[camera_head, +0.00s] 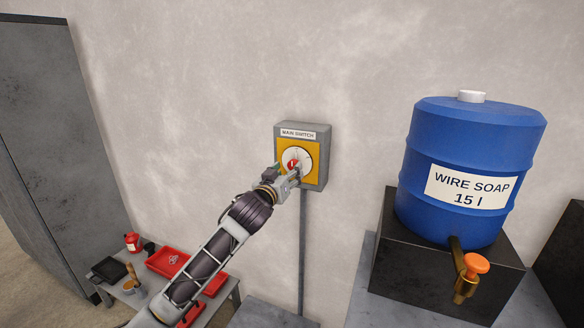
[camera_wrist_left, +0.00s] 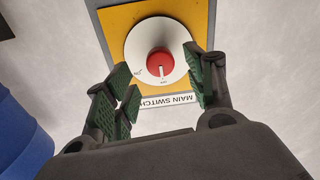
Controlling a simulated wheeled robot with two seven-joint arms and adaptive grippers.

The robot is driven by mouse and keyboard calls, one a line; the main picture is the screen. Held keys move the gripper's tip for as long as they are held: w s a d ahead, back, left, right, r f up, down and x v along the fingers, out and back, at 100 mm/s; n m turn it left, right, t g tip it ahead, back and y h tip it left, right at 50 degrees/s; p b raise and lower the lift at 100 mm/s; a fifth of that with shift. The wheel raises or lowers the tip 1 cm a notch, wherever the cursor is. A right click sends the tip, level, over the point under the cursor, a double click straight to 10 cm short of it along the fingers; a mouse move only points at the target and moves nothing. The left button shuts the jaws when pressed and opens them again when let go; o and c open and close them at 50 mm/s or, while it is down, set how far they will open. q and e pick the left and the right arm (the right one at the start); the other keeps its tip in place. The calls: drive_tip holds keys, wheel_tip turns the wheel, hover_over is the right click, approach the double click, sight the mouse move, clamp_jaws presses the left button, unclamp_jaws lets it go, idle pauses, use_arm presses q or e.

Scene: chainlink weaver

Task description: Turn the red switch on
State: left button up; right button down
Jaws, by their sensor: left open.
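The red switch (camera_head: 292,163) is a red knob on a white round dial, set on a yellow plate of a grey wall box (camera_head: 317,165) labelled MAIN SWITCH. In the left wrist view the red knob (camera_wrist_left: 160,63) shows upside down, with a white pointer mark toward the label side. My left gripper (camera_head: 285,173) is in front of the dial and partly covers it. In the wrist view its green-padded fingers (camera_wrist_left: 160,90) are spread apart, one on each side of the dial, with nothing between them. Contact with the knob cannot be told. My right gripper is not in view.
A blue WIRE SOAP barrel (camera_head: 455,150) with an orange tap stands on a dark block (camera_head: 410,270) at the right. A small table with red trays (camera_head: 168,262) is at the lower left, beside a grey cabinet (camera_head: 50,150). A conduit (camera_head: 302,250) runs down below the box.

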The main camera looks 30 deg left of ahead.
sight(292, 166)
use_arm(q)
drive_tip(key=shift+w+a, duration=0.1)
drive_tip(key=shift+w, duration=0.7)
drive_tip(key=shift+w+a, duration=0.1)
drive_tip(key=shift+w, duration=1.3)
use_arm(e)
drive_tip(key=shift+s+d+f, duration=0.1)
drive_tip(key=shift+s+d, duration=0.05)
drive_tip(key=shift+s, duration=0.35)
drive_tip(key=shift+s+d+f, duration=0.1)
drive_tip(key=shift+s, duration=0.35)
use_arm(q)
drive_tip(key=c, duration=1)
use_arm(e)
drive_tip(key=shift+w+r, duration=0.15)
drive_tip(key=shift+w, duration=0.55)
